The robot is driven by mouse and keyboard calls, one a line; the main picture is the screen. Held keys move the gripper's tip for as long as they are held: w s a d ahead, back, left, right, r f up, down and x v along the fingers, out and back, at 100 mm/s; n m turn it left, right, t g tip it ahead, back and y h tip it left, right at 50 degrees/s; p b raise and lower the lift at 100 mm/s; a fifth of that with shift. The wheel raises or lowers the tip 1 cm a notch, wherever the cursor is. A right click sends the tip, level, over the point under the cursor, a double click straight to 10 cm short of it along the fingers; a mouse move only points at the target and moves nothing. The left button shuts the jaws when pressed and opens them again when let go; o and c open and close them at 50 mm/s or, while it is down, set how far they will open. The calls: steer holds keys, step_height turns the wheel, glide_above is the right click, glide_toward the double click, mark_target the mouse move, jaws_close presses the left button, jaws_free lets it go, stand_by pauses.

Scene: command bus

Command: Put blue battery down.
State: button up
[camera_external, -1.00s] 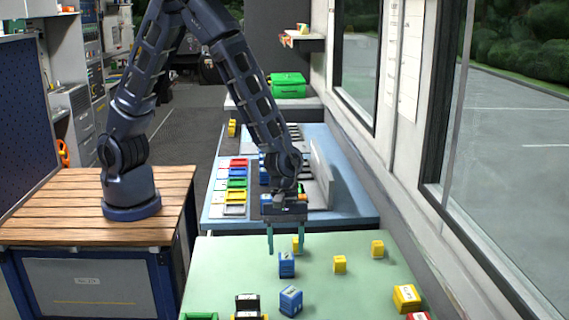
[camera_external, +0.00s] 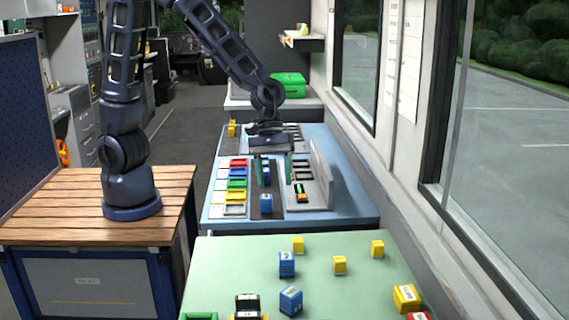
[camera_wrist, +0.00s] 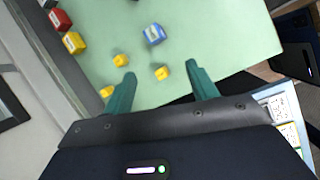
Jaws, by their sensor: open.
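A blue battery (camera_external: 287,265) stands upright on the green table (camera_external: 225,265). A second blue battery (camera_external: 291,301) sits on the same table nearer the camera. One blue battery (camera_wrist: 154,35) shows on the green top in the wrist view; I cannot tell which. My gripper (camera_external: 272,168) hangs over the blue bench (camera_external: 350,195), beyond the green table and apart from both batteries. In the wrist view my gripper (camera_wrist: 162,82) has its two teal fingers spread, with nothing held between them. More blue batteries (camera_external: 266,203) are on the bench's dark strip, partly behind the fingers.
Several yellow blocks (camera_external: 339,265) and a larger yellow one (camera_external: 406,298) are on the green table. Coloured trays (camera_external: 236,184) line the bench's left side. A grey upright panel (camera_external: 321,172) stands right of my gripper. The windowed wall borders the right side.

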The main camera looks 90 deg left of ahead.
steer(key=s+a+r+m+t+y, duration=0.1)
steer(key=s+a+r+m+t, duration=0.1)
steer(key=s+a+r+m, duration=0.8)
steer(key=s+a+r+m+t+y, duration=0.1)
steer(key=s+a+r+m+y, duration=0.1)
steer(key=s+a+r, duration=0.2)
steer(key=s+a+r+m+t+y, duration=0.1)
steer(key=s+a+r, duration=0.2)
steer(key=s+a, duration=0.5)
steer(key=shift+s+a+r+m+y, duration=0.25)
steer(key=shift+s+r+m+y, duration=0.05)
steer(key=shift+r+m+y, duration=0.1)
steer(key=shift+o, duration=0.4)
steer(key=shift+w, duration=0.15)
